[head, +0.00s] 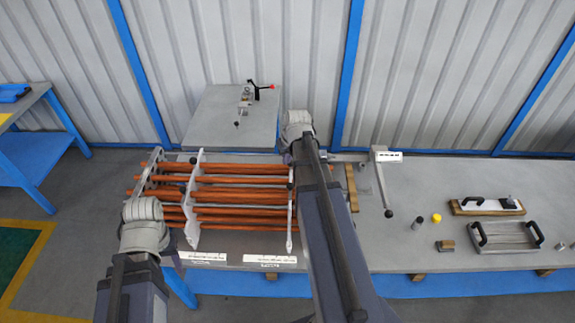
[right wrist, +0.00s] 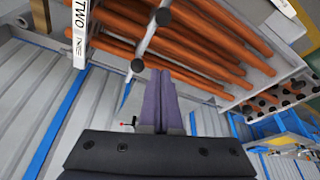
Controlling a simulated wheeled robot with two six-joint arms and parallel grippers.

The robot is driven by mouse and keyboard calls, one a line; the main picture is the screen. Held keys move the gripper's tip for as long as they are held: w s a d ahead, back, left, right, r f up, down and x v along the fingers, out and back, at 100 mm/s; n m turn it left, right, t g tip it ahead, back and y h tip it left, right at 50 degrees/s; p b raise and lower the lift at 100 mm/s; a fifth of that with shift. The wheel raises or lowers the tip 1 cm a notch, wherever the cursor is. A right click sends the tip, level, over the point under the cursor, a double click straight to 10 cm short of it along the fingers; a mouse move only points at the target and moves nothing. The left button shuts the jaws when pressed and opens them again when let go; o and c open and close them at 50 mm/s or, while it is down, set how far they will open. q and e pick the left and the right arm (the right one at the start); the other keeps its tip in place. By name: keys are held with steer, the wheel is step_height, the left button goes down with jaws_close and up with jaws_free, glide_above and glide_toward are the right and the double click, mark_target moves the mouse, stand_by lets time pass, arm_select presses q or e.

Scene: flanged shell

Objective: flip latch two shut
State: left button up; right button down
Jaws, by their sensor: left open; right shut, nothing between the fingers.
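The rack of orange tubes (head: 240,193) lies on the grey bench between upright pale plates. In the right wrist view, a white label reading TWO (right wrist: 80,30) is at upper left. Beside it runs a pale rod with dark round knobs (right wrist: 138,66), which crosses the orange tubes (right wrist: 200,50). I cannot tell whether this latch is open or shut. My right gripper (right wrist: 164,75) is shut and empty, its tips just below the knobs; contact is not clear. In the head view its arm hides its fingers. My left gripper (head: 143,208) is at the rack's left end, fingers hidden.
A lever with a dark knob (head: 389,213) is to the right. Small parts, including a yellow cap (head: 436,218), and two handled pieces lie farther right.

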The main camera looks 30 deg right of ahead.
mark_target(288, 186)
steer(key=a+b+x, duration=0.1)
steer(key=b+x, duration=0.8)
steer(key=x, duration=0.1)
steer(key=s, duration=0.4)
steer(key=shift+s+r+p, duration=0.1)
steer(key=shift+r+p, duration=0.2)
steer(key=shift+p, duration=0.05)
steer(key=s+a, duration=0.2)
steer(key=s, duration=0.1)
steer(key=shift+s, duration=0.1)
steer(key=shift+w, duration=0.25)
